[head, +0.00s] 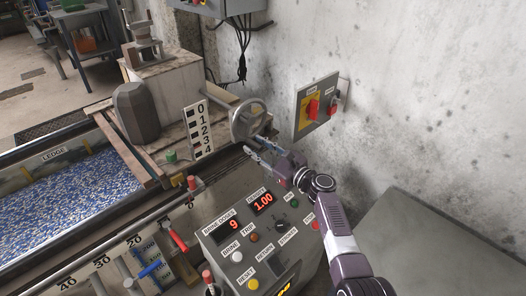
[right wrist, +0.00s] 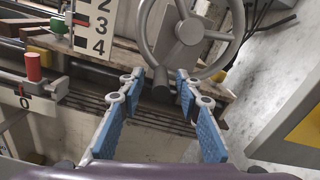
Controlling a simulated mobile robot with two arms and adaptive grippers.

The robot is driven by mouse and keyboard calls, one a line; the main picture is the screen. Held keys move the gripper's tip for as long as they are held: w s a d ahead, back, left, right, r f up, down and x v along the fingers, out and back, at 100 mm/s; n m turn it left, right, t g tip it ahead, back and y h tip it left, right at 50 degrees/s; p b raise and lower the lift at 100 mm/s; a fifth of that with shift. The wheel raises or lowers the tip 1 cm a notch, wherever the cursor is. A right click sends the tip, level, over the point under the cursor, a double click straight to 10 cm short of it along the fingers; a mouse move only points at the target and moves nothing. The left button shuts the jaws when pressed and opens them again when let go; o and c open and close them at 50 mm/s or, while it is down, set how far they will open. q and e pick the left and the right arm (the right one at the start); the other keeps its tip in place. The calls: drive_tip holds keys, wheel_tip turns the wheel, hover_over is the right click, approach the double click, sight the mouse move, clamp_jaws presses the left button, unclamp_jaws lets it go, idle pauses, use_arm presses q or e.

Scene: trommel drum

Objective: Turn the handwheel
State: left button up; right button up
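The grey handwheel (head: 248,119) stands on the side of the machine next to the scale plate with numbers 0 to 4. Its rim, hub and spokes show at the top of the right wrist view (right wrist: 190,31). A dark grey handle (right wrist: 161,88) sticks out from its lower rim. My right gripper (head: 257,147) is just below the wheel, and in the right wrist view its blue-padded fingers (right wrist: 160,80) are open. The handle's end appears between the fingertips, with gaps on both sides. I cannot tell how deep it sits. My left gripper is not in view.
A wall box with a red and yellow switch (head: 313,107) is to the right. The number plate (head: 198,129) stands left of the wheel. A trough of blue-white material (head: 60,195) is at left.

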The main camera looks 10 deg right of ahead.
drive_tip(key=v, duration=1.1)
drive_tip(key=shift+s+d, duration=0.2)
drive_tip(key=shift+s, duration=0.15)
